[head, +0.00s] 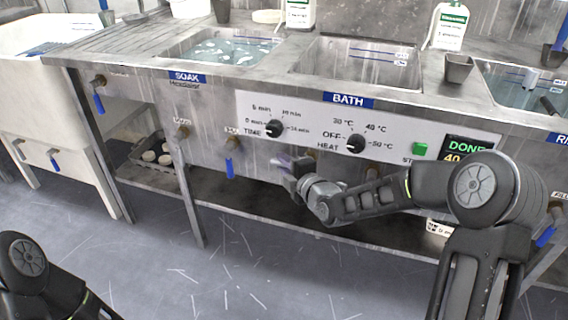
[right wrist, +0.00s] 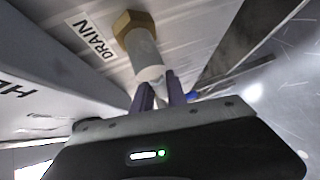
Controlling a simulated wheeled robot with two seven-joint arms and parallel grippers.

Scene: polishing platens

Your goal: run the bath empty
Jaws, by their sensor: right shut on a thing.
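The bath basin (head: 355,68) is in the middle of the steel counter, above the BATH label. Its inside looks grey; I cannot make out its water level. Below its control panel (head: 340,128), my right gripper (head: 281,161) reaches under the front edge. In the right wrist view, a DRAIN label (right wrist: 90,38) stands beside the drain valve (right wrist: 143,50), a brass nut with a pale stem. The right gripper's purple fingers (right wrist: 159,94) are shut at the end of this stem. A bit of blue handle (right wrist: 193,97) shows beside them. My left gripper is out of view.
A soak basin (head: 225,50) with bluish water is left of the bath; a rinse basin (head: 520,88) is at right. The display (head: 466,150) reads DONE. A blue-handled valve (head: 231,158) hangs left of my right gripper. A lower shelf (head: 240,199) runs beneath.

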